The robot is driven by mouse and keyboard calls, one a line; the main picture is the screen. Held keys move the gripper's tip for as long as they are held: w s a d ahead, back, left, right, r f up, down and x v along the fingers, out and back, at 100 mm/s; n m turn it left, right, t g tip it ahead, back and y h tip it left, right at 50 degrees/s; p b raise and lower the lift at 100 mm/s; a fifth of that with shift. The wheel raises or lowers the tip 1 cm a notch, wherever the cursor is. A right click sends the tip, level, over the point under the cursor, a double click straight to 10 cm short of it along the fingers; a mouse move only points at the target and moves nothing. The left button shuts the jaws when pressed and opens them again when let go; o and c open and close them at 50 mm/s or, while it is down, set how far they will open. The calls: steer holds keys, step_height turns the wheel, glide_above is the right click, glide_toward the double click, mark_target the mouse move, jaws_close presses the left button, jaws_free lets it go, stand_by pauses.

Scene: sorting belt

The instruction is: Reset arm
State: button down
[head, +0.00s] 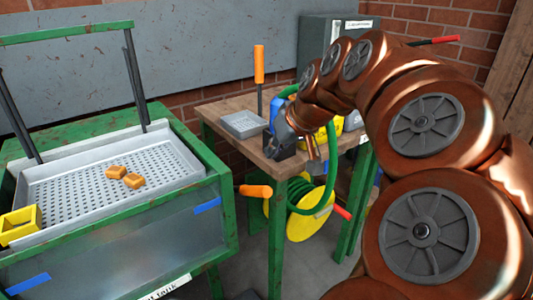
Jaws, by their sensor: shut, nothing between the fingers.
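My copper-coloured arm reaches in from the right and bends over a wooden-topped bench (236,101). My gripper (277,148) is at its end, pointing down near the bench's front edge. It is shut and nothing shows in it. The fingertips are small and dark here, so whether they touch the bench top cannot be told.
A green-framed unit at left bears a grey perforated tray (70,190) with two orange-brown pieces (124,176) and a yellow block (19,225). A small grey tray (243,124) and a blue item (278,104) are by my gripper. A green hose (322,195) hangs below.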

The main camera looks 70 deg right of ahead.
steer(key=shift+s+a+r, duration=0.1)
steer(key=shift+s+r, duration=0.1)
steer(key=shift+r, duration=0.05)
stand_by(0.5)
